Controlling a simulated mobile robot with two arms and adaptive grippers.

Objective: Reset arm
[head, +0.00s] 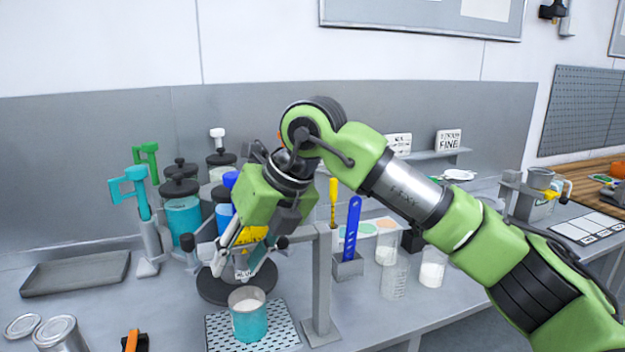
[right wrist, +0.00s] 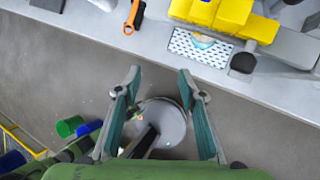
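My right gripper (head: 238,266) hangs from the green arm, over the bench in the head view, its fingers pointing down. It appears just above and behind a teal cup (head: 249,322) with pale contents. In the right wrist view, the fingers of my right gripper (right wrist: 162,80) are spread wide with nothing held between them. The grey floor and a round grey thing show beyond them. My left gripper is not in either view.
The cup stands on a perforated mat (head: 283,335). Teal and blue lidded vessels (head: 183,218) crowd the left of the arm. A post (head: 321,290), a blue stick (head: 352,225) and clear beakers (head: 394,280) stand right. A grey tray (head: 75,272) lies left.

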